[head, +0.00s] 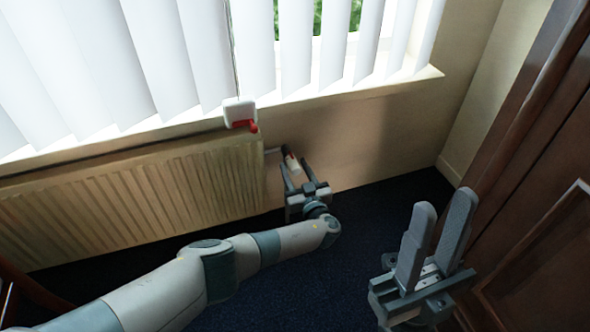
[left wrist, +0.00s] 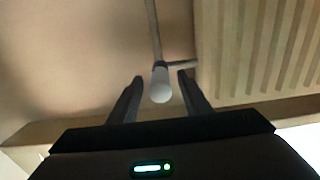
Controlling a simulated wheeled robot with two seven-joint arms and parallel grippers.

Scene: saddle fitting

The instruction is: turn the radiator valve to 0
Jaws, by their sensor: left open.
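The radiator valve (head: 293,166) has a white head and a red-and-dark part behind it, at the right end of the radiator in the head view. In the left wrist view the valve (left wrist: 161,84) is a pale rounded knob on a pipe, lying between my fingertips. My left gripper (head: 294,174) is open around the valve head, one finger on each side; the wrist view also shows its fingers (left wrist: 160,80) apart, with gaps beside the knob. No scale or number on the valve is readable. My right gripper (head: 448,215) is open and empty at the right, away from the valve.
The ribbed radiator (head: 140,195) stands under the window sill, left of the valve. A white-and-red object (head: 240,114) sits at the sill edge above it. Wooden panelling (head: 530,200) stands close to my right gripper. Dark carpet (head: 350,240) is clear between.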

